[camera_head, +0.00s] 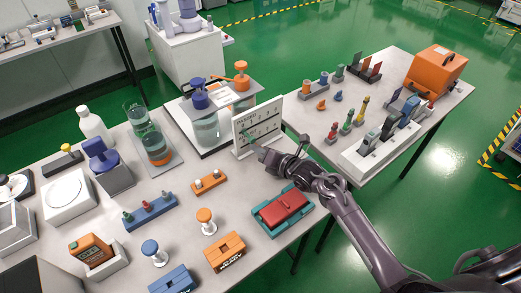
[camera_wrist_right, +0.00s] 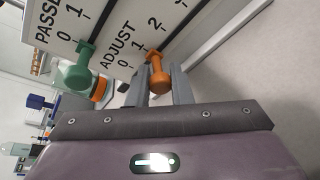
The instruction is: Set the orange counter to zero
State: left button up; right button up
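The white counter board (camera_head: 247,122) stands upright at the right rear of the near table. In the right wrist view its ADJUST row (camera_wrist_right: 137,40) carries an orange knob (camera_wrist_right: 159,80), and its PASSED row carries a green knob (camera_wrist_right: 84,58). The orange knob sits off the 0 mark, near the 1 as far as I can tell. My right gripper (camera_wrist_right: 160,84) has one finger on each side of the orange knob, close against it with no clear gap. In the head view the right gripper (camera_head: 262,151) hides the board's lower edge. My left gripper is not in view.
A red and teal case (camera_head: 283,209) lies just below my right arm. A glass station with blue and orange pumps (camera_head: 205,125) stands behind-left of the board. An orange block with pegs (camera_head: 210,182) is in front. The right table holds an orange box (camera_head: 437,70).

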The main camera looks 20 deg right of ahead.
grip_shut()
jog(key=shift+s+a+f, duration=0.1)
jog(key=shift+s+a, duration=0.25)
jog(key=shift+a, duration=0.45)
jog(key=shift+s+a, duration=0.3)
jog(key=shift+a, duration=0.5)
jog(key=o, duration=0.7)
grip_release()
